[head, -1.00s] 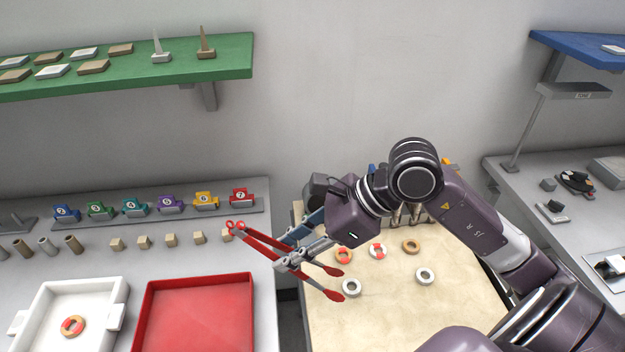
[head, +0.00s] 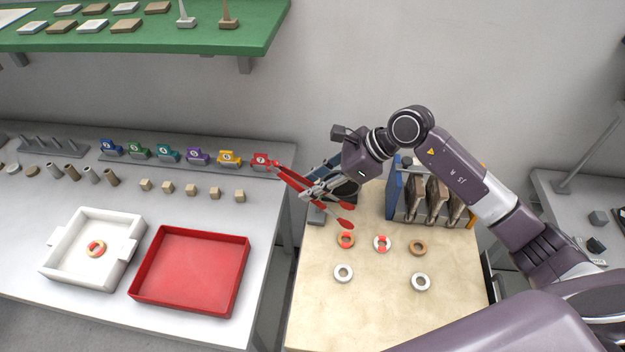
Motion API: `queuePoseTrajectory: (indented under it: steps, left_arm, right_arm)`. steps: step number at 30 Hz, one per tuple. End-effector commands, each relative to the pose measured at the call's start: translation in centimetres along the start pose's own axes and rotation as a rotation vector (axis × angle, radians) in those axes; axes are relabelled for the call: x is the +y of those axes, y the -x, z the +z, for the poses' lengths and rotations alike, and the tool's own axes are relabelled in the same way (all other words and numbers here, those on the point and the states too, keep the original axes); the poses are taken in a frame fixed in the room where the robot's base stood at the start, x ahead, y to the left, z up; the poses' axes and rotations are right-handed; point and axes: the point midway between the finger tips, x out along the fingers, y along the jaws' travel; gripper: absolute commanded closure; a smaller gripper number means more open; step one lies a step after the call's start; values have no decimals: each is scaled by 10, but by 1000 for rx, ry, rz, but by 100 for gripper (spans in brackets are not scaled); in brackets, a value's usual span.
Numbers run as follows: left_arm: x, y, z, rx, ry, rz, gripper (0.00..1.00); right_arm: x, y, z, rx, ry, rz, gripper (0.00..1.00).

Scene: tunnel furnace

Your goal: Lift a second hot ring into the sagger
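My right gripper (head: 318,190) is shut on a pair of red tongs (head: 293,177). The tongs slant down to the right, with two red tips spread apart and no ring seen between them. The tips show just behind a tan ring with red marks (head: 345,240) on the pale table; their height above it is hard to tell. A white ring with red marks (head: 382,244) lies to its right. The white square sagger (head: 65,277) stands on the left bench with one red-marked tan ring (head: 96,248) inside. My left gripper is not in view.
A plain tan ring (head: 418,247) and two white rings (head: 343,273) (head: 421,282) lie on the pale table (head: 330,325). A blue-sided rack (head: 393,190) stands behind them. A red tray (head: 190,270) sits beside the sagger. A gap separates bench and table.

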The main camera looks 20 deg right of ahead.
Motion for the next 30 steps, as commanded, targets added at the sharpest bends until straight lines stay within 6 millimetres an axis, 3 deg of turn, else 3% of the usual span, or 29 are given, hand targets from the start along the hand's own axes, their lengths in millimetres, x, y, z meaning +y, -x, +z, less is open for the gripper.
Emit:
queuePoseTrajectory:
  steps: [11, 23, 30]
  left_arm:
    - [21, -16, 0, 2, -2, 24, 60]
    - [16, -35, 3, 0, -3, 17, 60]
    - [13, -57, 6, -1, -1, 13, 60]
  right_arm:
    - [1, -22, -20, -1, -3, 0, 76]
    - [2, -51, -47, -2, -3, 0, 76]
    - [2, -68, -63, -1, -1, -1, 76]
